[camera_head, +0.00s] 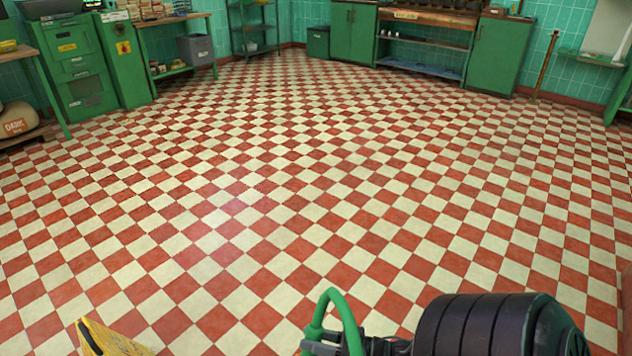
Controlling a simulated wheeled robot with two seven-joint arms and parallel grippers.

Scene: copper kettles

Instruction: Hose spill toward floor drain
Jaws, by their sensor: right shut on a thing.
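A green hose (342,305) rises in a loop at the bottom middle and bends down at my right gripper (325,345). The right gripper is shut on the hose, and its fingers are partly cut off by the lower edge. My dark right arm comes in from the bottom right. The red and cream checkered floor (330,150) has a faint bright sheen left of the middle; I cannot tell whether it is spilled liquid or reflected light. No floor drain shows in this view. My left gripper is not in view.
A yellow object (105,340) is cut off at the bottom left. Green cabinets (75,65) stand at the back left, more green cabinets (355,33) and a shelf bench (425,42) along the back wall. A sack (17,120) lies at the far left. The middle floor is clear.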

